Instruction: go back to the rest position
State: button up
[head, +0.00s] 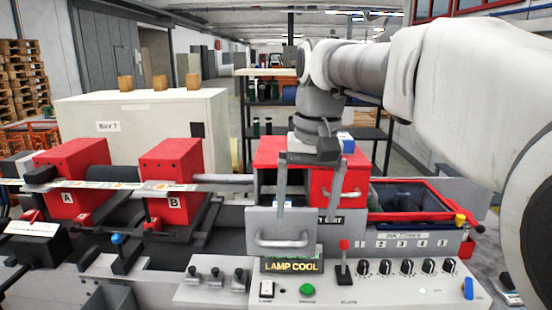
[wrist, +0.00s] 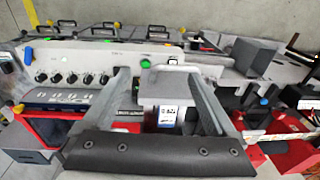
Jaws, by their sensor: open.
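In the wrist view, my open gripper (wrist: 163,85) shows over the machine, with a pale surface and a small blue-and-white label (wrist: 168,116) between the fingers. Part of the housing is hidden behind my gripper.
A control panel with a lit "LAMP COOL" display (head: 291,266), a red-knobbed lever (head: 344,246) and several black knobs (head: 407,267) lies in front. Red blocks A (head: 74,180) and B (head: 171,177) stand left. A red-framed bin (head: 408,197) is at right. Open air lies above the machine.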

jog(key=s+d+f+t, duration=0.2)
jog(key=s+d+f, duration=0.2)
jog(key=s, duration=0.4)
jog(key=s+d+f+t, duration=0.3)
jog(key=s+d+f, duration=0.1)
jog(key=s+f, duration=0.3)
jog(key=shift+s+d+f+h+b, duration=0.3)
jog(key=shift+s+d+h, duration=0.1)
jog(key=shift+s, duration=0.2)
